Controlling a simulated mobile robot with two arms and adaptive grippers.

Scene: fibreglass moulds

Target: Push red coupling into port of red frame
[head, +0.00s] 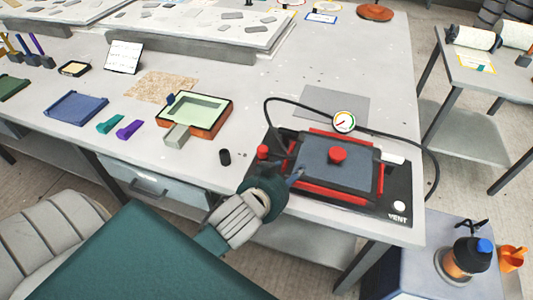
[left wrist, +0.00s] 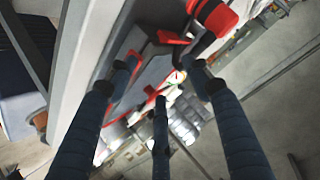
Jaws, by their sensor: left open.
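The red frame (head: 355,198) lies around a dark grey plate on a black base marked VENT, at the table's front right. A red knob (head: 338,155) stands on the plate's middle. A small red cylinder (head: 263,152), which looks like the red coupling, is at the frame's left, near a black hose end; a red cylinder also shows at the top of the left wrist view (left wrist: 217,14). My left gripper (head: 288,175) is at the frame's front left corner, just in front of the cylinder. Its fingers (left wrist: 162,82) are spread, with nothing held between them. I cannot make out the port. My right gripper is out of view.
A black hose (head: 437,170) loops around the station past a round gauge (head: 344,121). A side cabinet (head: 405,275) stands at front right.

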